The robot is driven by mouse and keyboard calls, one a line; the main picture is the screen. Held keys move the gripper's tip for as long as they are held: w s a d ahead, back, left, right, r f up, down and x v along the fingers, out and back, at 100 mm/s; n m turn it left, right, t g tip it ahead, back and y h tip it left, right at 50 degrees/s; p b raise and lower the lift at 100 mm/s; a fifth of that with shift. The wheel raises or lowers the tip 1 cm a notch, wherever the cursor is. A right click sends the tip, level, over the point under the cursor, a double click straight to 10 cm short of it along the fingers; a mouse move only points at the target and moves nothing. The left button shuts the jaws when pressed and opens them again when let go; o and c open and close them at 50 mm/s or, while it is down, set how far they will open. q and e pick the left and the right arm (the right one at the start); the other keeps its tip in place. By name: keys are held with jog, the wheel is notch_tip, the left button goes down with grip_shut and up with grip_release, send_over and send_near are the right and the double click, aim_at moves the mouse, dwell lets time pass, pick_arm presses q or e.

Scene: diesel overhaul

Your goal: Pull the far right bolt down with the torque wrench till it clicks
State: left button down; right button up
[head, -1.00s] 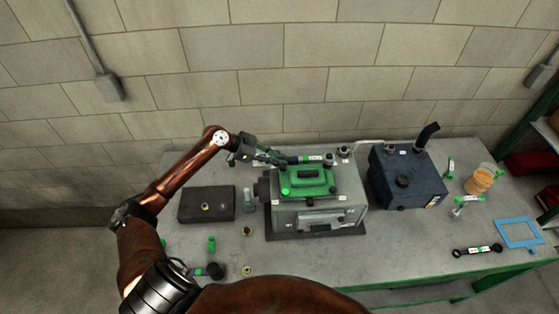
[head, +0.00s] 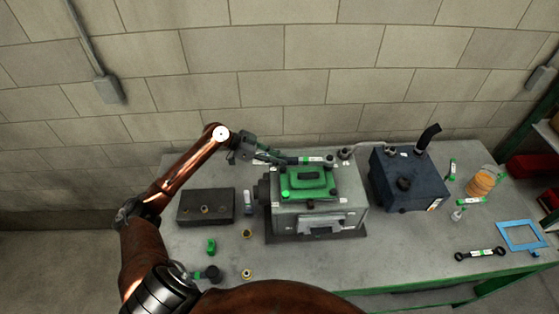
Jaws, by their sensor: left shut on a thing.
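The engine block (head: 345,218) stands in the middle of the bench with a green cover (head: 309,183) on top. My left gripper (head: 277,158) is behind the cover's back left corner, shut on the dark handle of the torque wrench (head: 302,160). The wrench lies level along the cover's back edge, with a white and green band on it. Its head end is at the far right bolt (head: 329,160), at the cover's back right corner. Whether the head is seated on that bolt is too small to tell. My right gripper is not in view.
A dark blue tank (head: 408,183) with a black pipe stands right of the engine. A black block (head: 206,206) lies to the left.

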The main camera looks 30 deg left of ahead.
pick_arm(q)
jog(key=shift+w+a+r+b, duration=0.15)
jog(key=shift+w+a+b, duration=0.3)
jog(key=shift+w, duration=0.1)
jog(key=shift+w+a+m+g+h+b, duration=0.15)
jog(key=shift+w+m+g+h+b, duration=0.25)
jog(key=shift+b, duration=0.35)
jog(key=shift+w, duration=0.1)
jog(key=shift+w+a+m+b, duration=0.1)
jog(key=shift+w+m+b, duration=0.25)
jog(key=shift+b, duration=0.35)
jog(key=shift+w+a+m+g+b, duration=0.15)
jog(key=shift+w+m+g+b, duration=0.1)
jog(key=shift+w+g+b, duration=0.35)
jog(key=shift+s, duration=0.15)
